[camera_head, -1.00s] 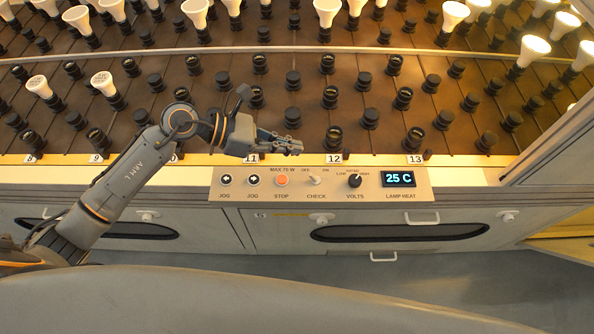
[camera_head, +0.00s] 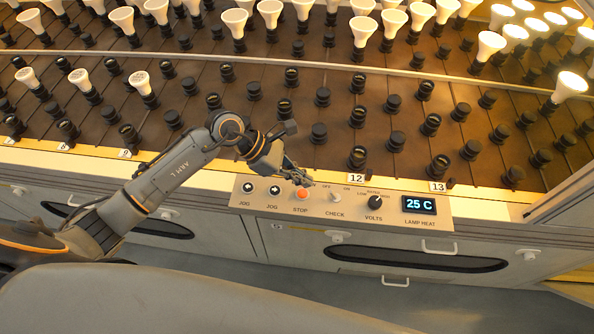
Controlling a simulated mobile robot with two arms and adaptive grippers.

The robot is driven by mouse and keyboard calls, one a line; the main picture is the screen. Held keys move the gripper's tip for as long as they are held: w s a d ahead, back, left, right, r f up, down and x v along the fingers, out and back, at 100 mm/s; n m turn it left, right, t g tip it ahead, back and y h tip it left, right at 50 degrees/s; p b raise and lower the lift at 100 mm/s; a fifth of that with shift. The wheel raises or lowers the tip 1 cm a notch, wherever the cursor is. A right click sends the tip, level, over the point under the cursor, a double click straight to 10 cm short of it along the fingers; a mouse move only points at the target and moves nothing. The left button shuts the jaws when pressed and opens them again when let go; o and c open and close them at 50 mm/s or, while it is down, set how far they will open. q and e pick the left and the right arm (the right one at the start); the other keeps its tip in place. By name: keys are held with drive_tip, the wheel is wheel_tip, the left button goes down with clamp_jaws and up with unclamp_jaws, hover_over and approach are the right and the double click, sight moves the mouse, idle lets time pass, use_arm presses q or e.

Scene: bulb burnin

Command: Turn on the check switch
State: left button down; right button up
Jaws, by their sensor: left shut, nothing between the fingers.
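The check switch (camera_head: 335,196) is a small pale toggle on the control panel (camera_head: 330,214), between the red stop button (camera_head: 302,194) and the volts knob (camera_head: 375,201). OFF is printed to its upper left and ON to its upper right. My left gripper (camera_head: 303,178) is shut and empty. Its fingertips appear just above the stop button, to the left of the check switch and apart from it. The switch lever is small, and I cannot tell clearly which way it leans. My right gripper is not in view.
Two jog buttons (camera_head: 248,186) are at the panel's left, and a lamp heat display (camera_head: 419,205) reading 25 C is at its right. Behind the panel stands a rack (camera_head: 330,146) with many sockets and bulbs, some lit at the right. Drawers lie below.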

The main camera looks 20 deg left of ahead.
sight(333, 195)
use_arm(q)
drive_tip(key=x, duration=0.5)
drive_tip(key=shift+d+f+p, duration=0.3)
drive_tip(key=shift+r, duration=0.1)
drive_tip(key=shift+r+p, duration=0.1)
drive_tip(key=shift+p, duration=0.2)
drive_tip(key=shift+d+y, duration=0.1)
drive_tip(key=shift+y, duration=0.2)
